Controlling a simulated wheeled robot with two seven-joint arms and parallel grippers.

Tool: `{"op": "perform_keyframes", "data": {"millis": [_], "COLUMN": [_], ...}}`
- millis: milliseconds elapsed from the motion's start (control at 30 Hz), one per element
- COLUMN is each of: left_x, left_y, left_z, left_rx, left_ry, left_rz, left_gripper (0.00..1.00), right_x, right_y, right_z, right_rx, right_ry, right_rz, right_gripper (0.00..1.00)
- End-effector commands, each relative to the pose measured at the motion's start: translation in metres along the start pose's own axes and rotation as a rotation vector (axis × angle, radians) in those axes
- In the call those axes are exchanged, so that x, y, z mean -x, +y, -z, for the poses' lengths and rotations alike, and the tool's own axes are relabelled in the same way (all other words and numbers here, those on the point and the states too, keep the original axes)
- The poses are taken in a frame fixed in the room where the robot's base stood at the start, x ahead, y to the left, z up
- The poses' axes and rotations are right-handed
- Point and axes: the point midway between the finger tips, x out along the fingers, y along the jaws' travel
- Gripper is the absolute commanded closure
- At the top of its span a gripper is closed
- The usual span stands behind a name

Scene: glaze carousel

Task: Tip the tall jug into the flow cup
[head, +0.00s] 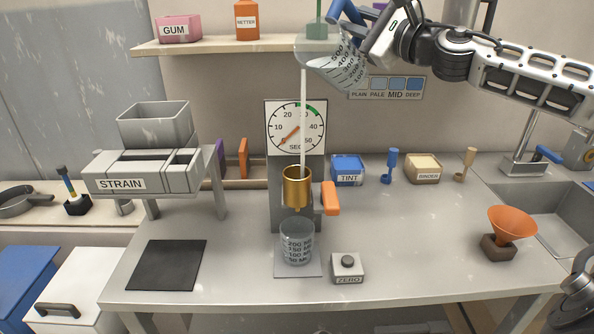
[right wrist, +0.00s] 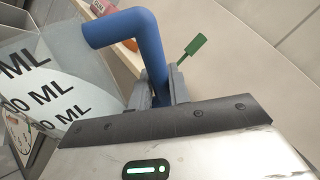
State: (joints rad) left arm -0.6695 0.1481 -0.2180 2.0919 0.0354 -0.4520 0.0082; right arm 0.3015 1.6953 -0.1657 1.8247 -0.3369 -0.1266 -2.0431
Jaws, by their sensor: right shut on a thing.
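My right gripper (head: 352,20) is shut on the blue handle (right wrist: 150,45) of the tall clear jug (head: 335,62), which bears volume marks. The jug is tilted high above the bench, its mouth to the left. A thin pale stream (head: 303,110) falls from it to the brass flow cup (head: 298,187). The flow cup sits on a grey stand with an orange lever (head: 330,198) at its right. A clear marked beaker (head: 297,243) stands below the cup; I cannot tell whether it holds liquid. The jug's side also shows in the right wrist view (right wrist: 45,85). My left gripper is out of view.
A dial clock (head: 295,127) stands behind the stream. A ZERO button box (head: 347,268) is right of the beaker. The STRAIN unit (head: 145,172) and a dark mat (head: 166,265) are left. An orange funnel (head: 512,222) stands right. The bench's right middle is clear.

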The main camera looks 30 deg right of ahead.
Motion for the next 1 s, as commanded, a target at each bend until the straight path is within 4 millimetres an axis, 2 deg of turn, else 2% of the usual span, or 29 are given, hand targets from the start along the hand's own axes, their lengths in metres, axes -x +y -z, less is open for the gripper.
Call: {"op": "perform_keyframes", "data": {"millis": [1000], "left_x": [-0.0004], "left_y": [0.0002], "left_z": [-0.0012], "left_rx": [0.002], "left_ry": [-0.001], "left_rz": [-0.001], "left_gripper": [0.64], "right_x": [0.0002], "right_y": [-0.0009], "right_z": [-0.0050], "right_rx": [0.049], "right_ry": [-0.011], "right_rz": [0.004], "right_gripper": [1.00]}}
